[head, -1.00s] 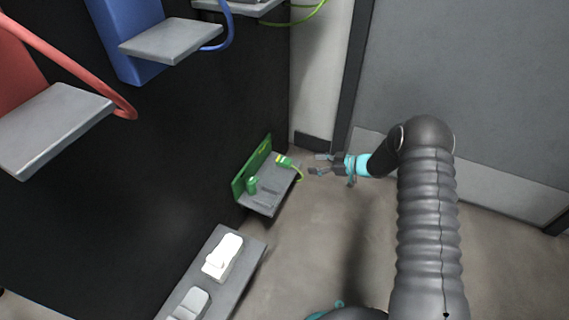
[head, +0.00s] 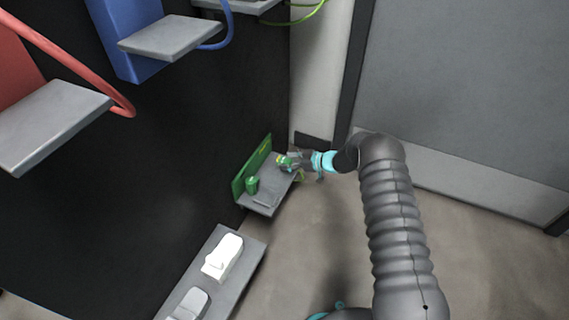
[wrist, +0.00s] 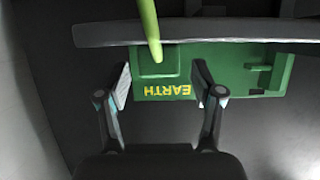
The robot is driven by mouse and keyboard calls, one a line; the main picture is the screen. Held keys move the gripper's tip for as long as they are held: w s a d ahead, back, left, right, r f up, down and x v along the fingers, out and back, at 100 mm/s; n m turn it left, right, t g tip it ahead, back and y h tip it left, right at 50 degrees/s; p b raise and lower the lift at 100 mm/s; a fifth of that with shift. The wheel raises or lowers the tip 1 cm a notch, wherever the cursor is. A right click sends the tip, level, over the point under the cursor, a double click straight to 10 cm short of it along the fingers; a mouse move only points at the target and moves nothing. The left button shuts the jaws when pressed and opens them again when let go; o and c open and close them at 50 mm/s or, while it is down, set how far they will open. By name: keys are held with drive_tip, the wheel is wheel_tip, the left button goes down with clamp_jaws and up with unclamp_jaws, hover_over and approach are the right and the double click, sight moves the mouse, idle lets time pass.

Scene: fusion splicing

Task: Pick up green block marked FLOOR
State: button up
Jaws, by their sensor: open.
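A green block (head: 282,161) with yellow on it sits at the far right end of a small grey shelf with a green back panel (head: 251,170). My gripper (head: 291,160) has its fingertips at this block in the head view and partly hides it. In the wrist view my gripper (wrist: 162,78) is open, with one finger on each side of a square green block (wrist: 150,68) and yellow lettering that reads EARTH upside down. No word FLOOR shows. I cannot tell whether the fingers touch the block.
A second green piece (head: 251,184) stands on the same shelf, left of my gripper. A lower grey shelf (head: 252,262) holds white pieces (head: 223,256). Blue (head: 128,40) and red (head: 22,75) stations hang on the black wall. The floor to the right is clear.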

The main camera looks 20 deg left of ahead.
drive_tip(key=shift+a+f, duration=0.15)
drive_tip(key=shift+a, duration=0.3)
clamp_jaws()
